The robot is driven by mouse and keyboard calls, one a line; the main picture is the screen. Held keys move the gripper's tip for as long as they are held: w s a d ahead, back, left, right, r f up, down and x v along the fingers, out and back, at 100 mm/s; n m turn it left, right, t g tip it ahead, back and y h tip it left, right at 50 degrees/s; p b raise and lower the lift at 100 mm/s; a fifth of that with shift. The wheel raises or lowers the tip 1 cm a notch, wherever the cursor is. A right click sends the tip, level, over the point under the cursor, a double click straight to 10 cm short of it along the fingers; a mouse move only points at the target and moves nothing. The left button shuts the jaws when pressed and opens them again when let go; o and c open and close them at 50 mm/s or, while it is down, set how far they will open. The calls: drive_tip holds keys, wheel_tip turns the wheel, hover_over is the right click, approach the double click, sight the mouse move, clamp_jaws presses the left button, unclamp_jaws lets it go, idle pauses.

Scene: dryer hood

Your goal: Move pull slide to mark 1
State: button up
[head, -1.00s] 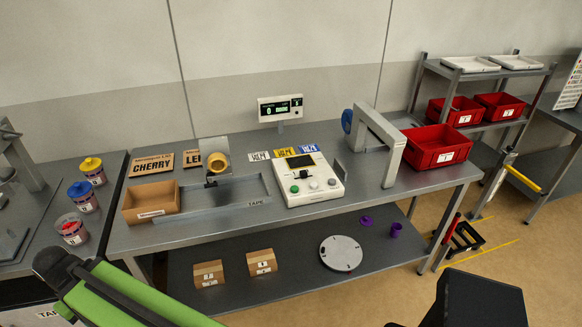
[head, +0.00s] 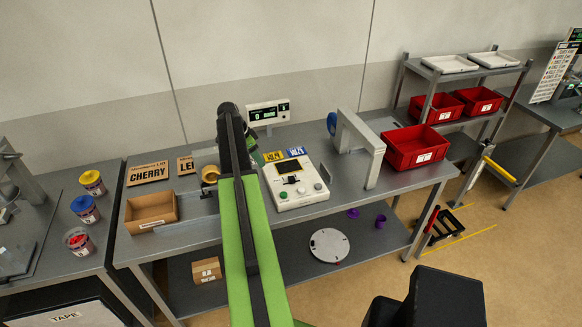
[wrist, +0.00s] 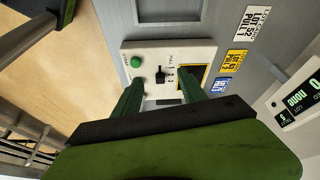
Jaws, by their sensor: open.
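The white control panel (head: 311,196) lies on the grey workbench, and its face also shows in the wrist view (wrist: 197,50). The pull slide (wrist: 160,76) is a small black handle on that face, beside the printed PULL scale with small mark numbers. I cannot tell which mark it stands at. The green START button (wrist: 136,62) lies to its left in the wrist view. My gripper (wrist: 159,82) is open, with its two green fingers either side of the slide in that view. It appears above the panel, and contact cannot be told. My arm partly hides the bench in the head view.
A lit display (head: 268,113) stands behind the panel. A grey arch-shaped frame (head: 358,145) and a red bin (head: 415,146) stand to the right. A cardboard box (head: 151,211) and a tape roll (head: 210,174) are to the left. Yellow and blue labels lie behind the panel.

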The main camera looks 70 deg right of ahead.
drive_tip(key=s+d+r+m, duration=0.2)
drive_tip(key=s+d, duration=0.3)
drive_tip(key=s, duration=0.1)
drive_tip(key=b, duration=1.6)
approach(291, 178)
drive_tip(key=x, duration=0.8)
drive_tip(key=shift+f, duration=0.25)
drive_tip(key=shift+s+d+f+g, duration=0.1)
drive_tip(key=shift+d+f+g, duration=0.1)
drive_tip(key=shift+f+g, duration=0.1)
drive_tip(key=shift+r, duration=0.15)
clamp_jaws()
